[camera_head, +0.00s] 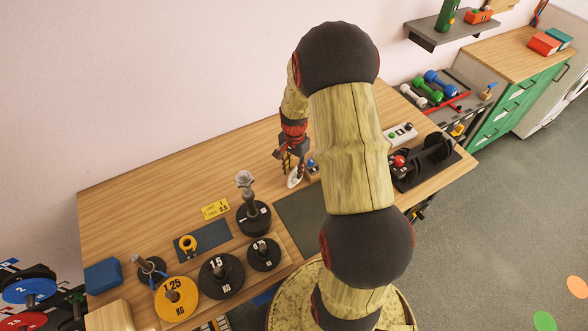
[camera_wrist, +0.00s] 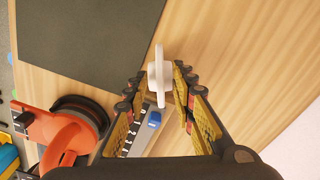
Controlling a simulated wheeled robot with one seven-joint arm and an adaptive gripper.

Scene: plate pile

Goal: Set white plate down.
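The white plate (camera_head: 294,178) is a small disc standing on edge beneath my gripper (camera_head: 292,160) in the head view. In the wrist view the white plate (camera_wrist: 158,78) shows nearly edge-on between the two fingertips of my gripper (camera_wrist: 163,72). The fingers close in on it from both sides and it looks held. Its height above the wooden table (camera_head: 150,180) is hard to tell. The dark mat (camera_head: 290,212) lies close by, partly hidden by my arm; it also shows in the wrist view (camera_wrist: 85,35).
A post with a black base (camera_head: 253,219), a yellow 1.25 plate (camera_head: 176,299) and black plates (camera_head: 221,276) stand at front left. A blue-grey mat (camera_head: 213,234) holds a yellow ring (camera_head: 187,245). A blue-topped box (camera_head: 312,166) is close right of my gripper. The back left table is clear.

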